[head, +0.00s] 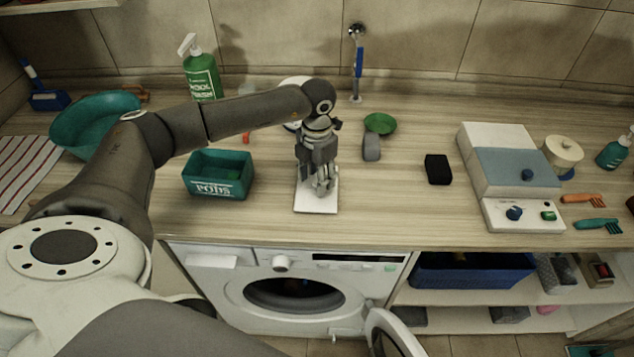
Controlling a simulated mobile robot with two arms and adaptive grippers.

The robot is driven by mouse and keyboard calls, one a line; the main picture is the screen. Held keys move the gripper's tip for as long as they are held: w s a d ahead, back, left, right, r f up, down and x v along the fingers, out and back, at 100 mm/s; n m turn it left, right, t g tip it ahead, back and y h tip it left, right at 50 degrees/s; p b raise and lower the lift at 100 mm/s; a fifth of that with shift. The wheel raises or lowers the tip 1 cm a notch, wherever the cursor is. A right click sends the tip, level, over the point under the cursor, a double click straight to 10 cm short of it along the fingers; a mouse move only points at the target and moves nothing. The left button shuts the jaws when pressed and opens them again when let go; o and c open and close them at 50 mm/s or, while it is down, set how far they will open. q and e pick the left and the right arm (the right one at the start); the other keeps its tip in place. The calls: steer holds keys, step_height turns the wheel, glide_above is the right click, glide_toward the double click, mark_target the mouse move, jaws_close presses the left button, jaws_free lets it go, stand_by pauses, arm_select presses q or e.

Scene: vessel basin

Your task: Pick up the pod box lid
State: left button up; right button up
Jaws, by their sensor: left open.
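The teal pod box (204,188), marked "PODS", stands on the counter left of my left gripper, with its top open. A flat white rectangular piece (316,206) lies on the counter near the front edge; it looks like the pod box lid, but I cannot be sure. My left gripper (323,190) is open, points down over this white piece and hides its back part. I cannot tell whether the fingertips touch it. My right gripper is not in view.
A green pump bottle (202,78) and a teal basin (92,125) stand behind and left. A grey item (372,148), a green dish (380,123) and a black block (438,169) lie to the right. A washing machine (225,272) with its door open is below the counter.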

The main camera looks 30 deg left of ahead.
arm_select(q)
steer(key=shift+f, duration=0.6)
jaws_close()
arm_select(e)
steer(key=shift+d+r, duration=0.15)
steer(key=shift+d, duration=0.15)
